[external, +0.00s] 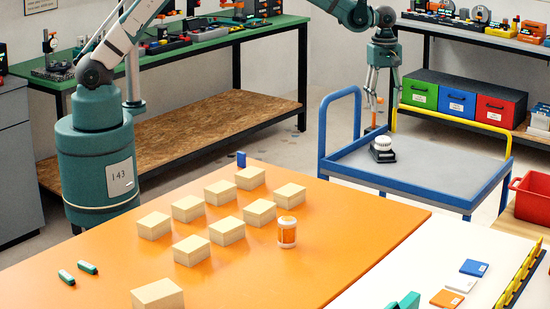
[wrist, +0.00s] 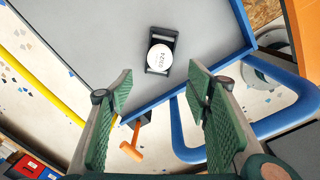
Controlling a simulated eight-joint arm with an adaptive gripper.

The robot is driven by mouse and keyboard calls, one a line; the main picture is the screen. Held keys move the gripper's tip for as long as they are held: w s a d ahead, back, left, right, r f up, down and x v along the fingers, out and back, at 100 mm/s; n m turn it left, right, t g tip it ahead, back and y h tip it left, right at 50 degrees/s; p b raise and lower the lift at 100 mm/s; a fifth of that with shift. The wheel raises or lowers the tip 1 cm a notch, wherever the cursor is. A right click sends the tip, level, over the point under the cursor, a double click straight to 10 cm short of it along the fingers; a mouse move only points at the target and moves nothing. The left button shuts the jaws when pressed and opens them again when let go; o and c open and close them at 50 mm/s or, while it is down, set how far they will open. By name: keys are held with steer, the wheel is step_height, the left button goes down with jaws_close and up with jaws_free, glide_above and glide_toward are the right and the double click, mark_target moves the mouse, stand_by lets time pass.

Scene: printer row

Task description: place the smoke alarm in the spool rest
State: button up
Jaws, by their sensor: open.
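The smoke alarm (external: 382,143) is a white round disc. It sits on the black spool rest (external: 383,156), a low dark frame on the blue-edged cart. The wrist view shows the disc (wrist: 160,58) face up with print on it, within the frame of the spool rest (wrist: 161,33). My gripper (external: 381,104) is over the far side of the cart, above and behind the alarm. In the wrist view its green-padded fingers (wrist: 161,85) are spread apart with nothing between them. The alarm shows beyond the fingertips, apart from them.
The grey cart top (external: 440,165) is otherwise largely clear, with a blue rail (external: 323,125) and a yellow rail (external: 455,119). An orange-handled tool (wrist: 131,152) shows near the cart edge. The orange table (external: 330,265) holds several tan boxes and an orange-white bottle (external: 287,233).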

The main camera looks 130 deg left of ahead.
steer(key=w+d+r+m+t, duration=0.1)
steer(key=d+r+m, duration=0.3)
steer(key=d+r, duration=0.45)
steer(key=d+r+m, duration=0.3)
steer(key=d+r, duration=0.3)
steer(key=d, duration=0.6)
steer(key=s+d+r+m+t+y, duration=0.1)
steer(key=s+d+r+m, duration=0.25)
steer(key=d, duration=0.55)
steer(key=s+d+r+m+t, duration=0.1)
steer(key=s+d+r+m, duration=0.2)
steer(key=d, duration=0.6)
steer(key=s+d+r+m+t, duration=0.1)
steer(key=s+d+r+m, duration=0.1)
steer(key=s+d+m, duration=0.45)
steer(key=s+d+r+m+t, duration=0.15)
steer(key=s+d, duration=0.25)
steer(key=d, duration=0.6)
steer(key=s+d+f+m, duration=0.2)
steer(key=s+d+m, duration=0.1)
steer(key=s+d, duration=0.3)
steer(key=s+d+f+m+t+h, duration=0.1)
steer(key=s+d+f+m, duration=0.2)
steer(key=s+d, duration=0.3)
steer(key=shift+s+f+m, duration=0.2)
steer(key=shift+s+m, duration=0.45)
steer(key=shift+s, duration=0.2)
